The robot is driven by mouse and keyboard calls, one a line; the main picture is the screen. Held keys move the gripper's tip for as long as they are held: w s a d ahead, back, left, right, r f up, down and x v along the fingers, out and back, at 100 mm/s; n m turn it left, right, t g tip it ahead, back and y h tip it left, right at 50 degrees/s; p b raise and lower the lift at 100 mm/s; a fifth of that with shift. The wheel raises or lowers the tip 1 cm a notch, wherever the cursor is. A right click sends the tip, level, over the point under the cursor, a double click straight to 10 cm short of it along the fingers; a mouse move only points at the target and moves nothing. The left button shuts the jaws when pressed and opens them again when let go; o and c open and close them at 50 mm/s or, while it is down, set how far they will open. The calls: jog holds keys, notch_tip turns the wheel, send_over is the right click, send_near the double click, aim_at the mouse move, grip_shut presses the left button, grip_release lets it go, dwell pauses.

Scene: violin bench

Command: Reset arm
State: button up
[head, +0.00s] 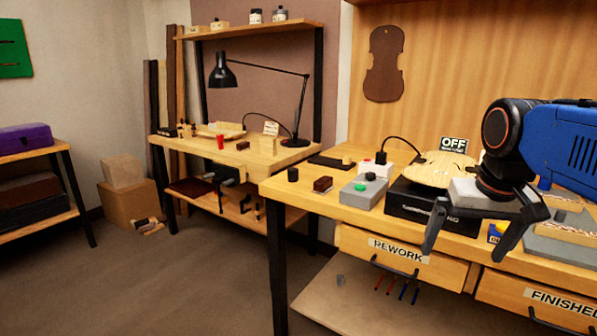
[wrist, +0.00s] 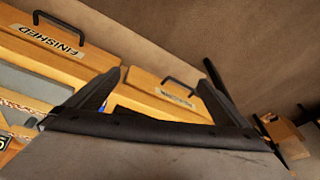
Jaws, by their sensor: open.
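My gripper (head: 476,243) hangs at the right of the head view, in front of the bench's front edge, with its two dark fingers spread wide. Nothing is between them. In the wrist view my gripper (wrist: 158,84) also shows open and empty, with the drawer fronts beyond it. My blue arm reaches in from the right and hides part of the bench top. A violin plate (head: 440,168) lies on a black box (head: 432,207) just left of and behind my gripper.
The REWORK drawer (head: 390,262) and FINISHED drawer (head: 540,300) sit under the bench top. A grey button box (head: 364,191), a dark red block (head: 322,184) and an OFF sign (head: 454,145) stand on the bench. A desk lamp (head: 222,75) stands on the far bench. The floor (head: 190,280) at left is clear.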

jog(key=s+a+f+n+t, duration=0.1)
jog(key=s+a+f+n, duration=0.1)
jog(key=s+f, duration=0.8)
notch_tip(320, 180, down, 5)
jog(key=shift+a+t, duration=0.3)
jog(key=shift+a, duration=0.2)
